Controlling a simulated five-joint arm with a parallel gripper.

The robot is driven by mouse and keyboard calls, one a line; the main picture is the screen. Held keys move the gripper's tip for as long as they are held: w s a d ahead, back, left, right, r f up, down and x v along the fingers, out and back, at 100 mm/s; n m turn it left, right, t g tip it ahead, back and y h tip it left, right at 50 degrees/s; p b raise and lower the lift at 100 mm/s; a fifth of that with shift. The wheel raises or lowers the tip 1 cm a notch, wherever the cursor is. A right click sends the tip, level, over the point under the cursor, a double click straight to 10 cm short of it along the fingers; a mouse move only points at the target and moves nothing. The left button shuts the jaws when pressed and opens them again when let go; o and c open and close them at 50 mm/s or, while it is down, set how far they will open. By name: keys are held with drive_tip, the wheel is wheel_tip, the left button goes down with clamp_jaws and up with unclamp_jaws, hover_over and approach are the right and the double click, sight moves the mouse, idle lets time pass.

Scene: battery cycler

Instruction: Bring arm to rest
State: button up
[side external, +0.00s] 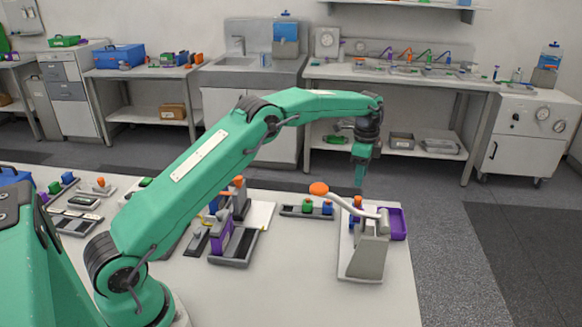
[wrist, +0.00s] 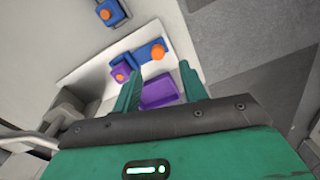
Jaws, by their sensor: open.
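My teal arm reaches out over the white table (side external: 300,300), with its forearm roughly level and the wrist bent down. My gripper (side external: 361,178) points downward, above the far right part of the table and above the lever press. In the wrist view my gripper (wrist: 160,82) has its two teal fingers apart, with nothing held between them. A purple tray (wrist: 160,93) shows between and beyond the fingers, well below them. The fingers touch nothing that I can see.
A grey lever press (side external: 368,254) with an orange knob (side external: 318,189) stands under my gripper, beside the purple tray (side external: 397,222). A rack with green and blue pieces (side external: 308,208) lies left of it. The table's front right is clear.

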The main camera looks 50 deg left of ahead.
drive_tip(key=s+d+r+n+t, duration=0.35)
drive_tip(key=s+r+n, duration=0.25)
drive_tip(key=s+r, duration=1.2)
drive_tip(key=s+d+f+n+t, duration=0.1)
drive_tip(key=s+f+n, duration=0.1)
drive_tip(key=s, duration=0.9)
drive_tip(key=s+d+f+n+t, duration=0.1)
drive_tip(key=s+n, duration=0.3)
drive_tip(key=s, duration=0.8)
drive_tip(key=shift+f, duration=0.45)
